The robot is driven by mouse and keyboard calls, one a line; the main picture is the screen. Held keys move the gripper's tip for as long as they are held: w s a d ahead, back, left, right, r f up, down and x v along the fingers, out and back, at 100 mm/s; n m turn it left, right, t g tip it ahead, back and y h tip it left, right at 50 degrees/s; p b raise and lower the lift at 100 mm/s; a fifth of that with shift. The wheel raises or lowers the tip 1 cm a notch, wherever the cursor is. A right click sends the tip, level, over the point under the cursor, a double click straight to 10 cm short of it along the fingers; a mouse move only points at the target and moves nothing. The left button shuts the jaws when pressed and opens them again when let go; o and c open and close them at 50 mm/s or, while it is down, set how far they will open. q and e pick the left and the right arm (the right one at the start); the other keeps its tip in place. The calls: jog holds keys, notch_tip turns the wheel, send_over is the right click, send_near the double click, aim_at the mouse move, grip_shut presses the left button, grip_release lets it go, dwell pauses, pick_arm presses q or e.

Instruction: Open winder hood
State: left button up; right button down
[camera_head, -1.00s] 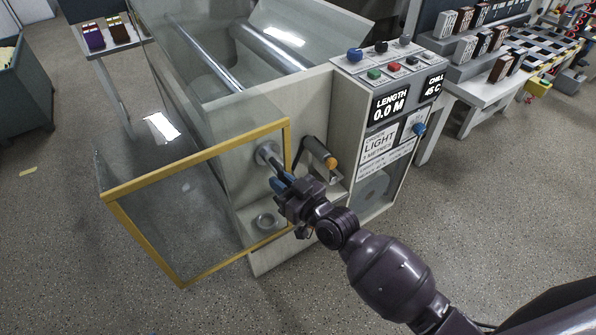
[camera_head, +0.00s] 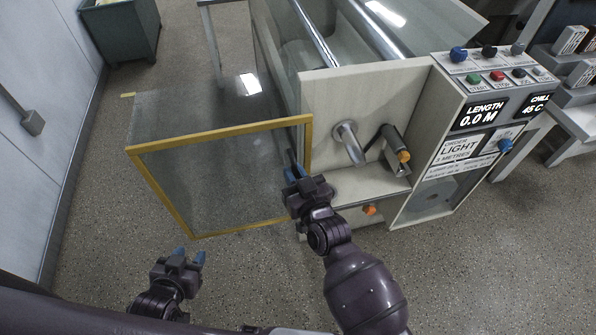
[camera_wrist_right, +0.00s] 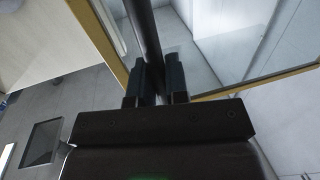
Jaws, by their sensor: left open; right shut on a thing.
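The winder hood (camera_head: 225,180) is a clear panel with a yellow frame (camera_head: 215,133). It stands out to the left of the pale winder front (camera_head: 380,90), leaving the metal spindle (camera_head: 347,142) uncovered. My right gripper (camera_head: 294,174) is at the right edge of the frame. In the right wrist view its fingers (camera_wrist_right: 161,82) are shut on a dark upright bar (camera_wrist_right: 143,35), the hood's handle, beside the yellow frame (camera_wrist_right: 100,40). My left gripper (camera_head: 189,258) is open and empty, low in the head view, below the hood and apart from it.
The control panel (camera_head: 490,115) with buttons and displays stands right of the spindle. An orange-tipped roller part (camera_head: 403,156) sticks out of the winder front. A dark green bin (camera_head: 120,30) is at the back left. Floor is clear left of the hood.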

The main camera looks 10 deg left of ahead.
jog(key=c, duration=1.1)
grip_release()
jog(key=shift+c, duration=0.2)
jog(key=shift+d, duration=0.1)
jog(key=v, duration=1)
jog(key=shift+s, duration=0.35)
jog(key=shift+d+f, duration=0.15)
